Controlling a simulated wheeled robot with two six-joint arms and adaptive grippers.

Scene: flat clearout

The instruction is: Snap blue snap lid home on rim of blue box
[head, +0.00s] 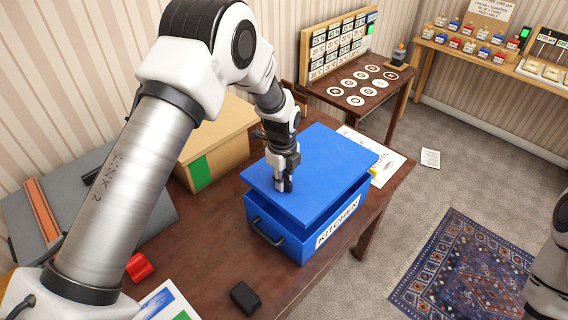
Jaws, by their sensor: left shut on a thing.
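The blue box (283,236) stands on the brown table, with a dark handle on its left end and a white KITCHEN label on its front. The flat blue snap lid (325,162) lies over the box top. A dark gap shows between lid and rim along the near edges, so the lid does not look flush there; the far edges are hidden. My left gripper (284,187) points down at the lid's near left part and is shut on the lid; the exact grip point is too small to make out. My right gripper is out of view.
A cardboard box (217,146) with a green patch stands behind left. A red object (139,267), a black block (244,297) and a printed sheet (168,302) lie on the near table (205,250). A paper and yellow item lie right of the box.

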